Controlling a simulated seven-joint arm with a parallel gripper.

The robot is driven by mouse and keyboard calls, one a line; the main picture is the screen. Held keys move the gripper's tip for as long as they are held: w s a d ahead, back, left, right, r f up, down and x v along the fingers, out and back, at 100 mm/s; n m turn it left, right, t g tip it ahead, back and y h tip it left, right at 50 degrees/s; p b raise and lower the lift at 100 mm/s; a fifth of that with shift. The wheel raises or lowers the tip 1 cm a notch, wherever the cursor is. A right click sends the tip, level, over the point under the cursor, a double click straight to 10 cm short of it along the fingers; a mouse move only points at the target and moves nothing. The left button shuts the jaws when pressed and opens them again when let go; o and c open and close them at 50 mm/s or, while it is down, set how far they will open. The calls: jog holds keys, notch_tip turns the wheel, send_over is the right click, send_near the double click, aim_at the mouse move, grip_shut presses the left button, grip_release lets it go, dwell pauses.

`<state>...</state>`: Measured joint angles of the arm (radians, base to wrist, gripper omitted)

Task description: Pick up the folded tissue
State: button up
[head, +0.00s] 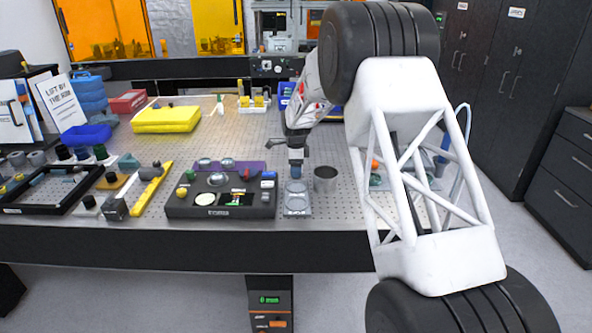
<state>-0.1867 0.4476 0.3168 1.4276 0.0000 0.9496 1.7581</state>
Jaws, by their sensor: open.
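My gripper (296,168) points down over the perforated metal table, just above and behind a small grey clear-looking tray (297,209). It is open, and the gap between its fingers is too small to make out. A bluish patch shows at the fingertips, and I cannot tell what it is. I cannot pick out a folded tissue with certainty. My arm hides part of the table's right side.
A black instrument box (222,210) sits to the left, near the table's front edge (180,247). A yellow bar (152,188) and several small parts lie farther left. Bare tabletop (240,140) shows behind the box.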

jog(key=c, duration=1.1)
jog(key=shift+o, duration=0.2)
jog(key=shift+r, duration=5)
